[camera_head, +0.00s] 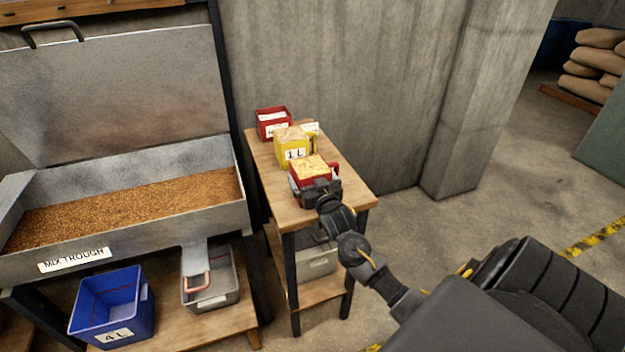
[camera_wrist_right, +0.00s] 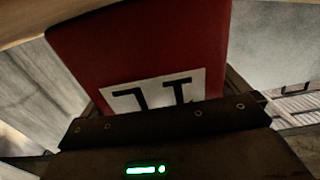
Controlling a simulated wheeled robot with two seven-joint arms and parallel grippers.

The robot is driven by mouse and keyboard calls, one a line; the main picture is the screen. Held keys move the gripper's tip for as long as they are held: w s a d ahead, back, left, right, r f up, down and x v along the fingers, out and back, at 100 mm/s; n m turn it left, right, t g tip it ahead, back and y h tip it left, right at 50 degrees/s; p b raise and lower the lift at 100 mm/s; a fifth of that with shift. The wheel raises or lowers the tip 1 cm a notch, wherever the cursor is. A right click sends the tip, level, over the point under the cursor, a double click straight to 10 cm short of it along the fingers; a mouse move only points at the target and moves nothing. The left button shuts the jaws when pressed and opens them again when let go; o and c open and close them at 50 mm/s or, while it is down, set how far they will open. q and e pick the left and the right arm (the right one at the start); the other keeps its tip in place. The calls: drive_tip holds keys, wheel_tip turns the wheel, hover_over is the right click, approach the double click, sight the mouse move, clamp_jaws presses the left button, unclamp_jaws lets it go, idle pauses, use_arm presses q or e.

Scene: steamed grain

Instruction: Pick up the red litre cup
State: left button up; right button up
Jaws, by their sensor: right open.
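The red litre cup (camera_head: 330,173) stands on the small wooden table, filled with pale grain. In the right wrist view the cup (camera_wrist_right: 140,45) fills the middle, its white label marked "1 L" appearing upside down. My right gripper (camera_head: 316,188) is open at the cup's near side. In the wrist view its dark jaws lie to either side of the cup's labelled face; I cannot tell if they touch it. The gripper hides part of the cup's front in the head view. My left gripper is not in view.
A yellow "1 L" container (camera_head: 292,152) stands just behind the cup, and another red container (camera_head: 272,122) farther back on the table (camera_head: 352,190). The mix trough (camera_head: 243,205) with grain stands left. A concrete wall is behind. Floor to the right is free.

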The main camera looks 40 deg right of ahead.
drive_tip(key=c, duration=1.4)
drive_tip(key=shift+c, duration=0.7)
drive_tip(key=shift+w+r, duration=0.1)
drive_tip(key=shift+r, duration=0.05)
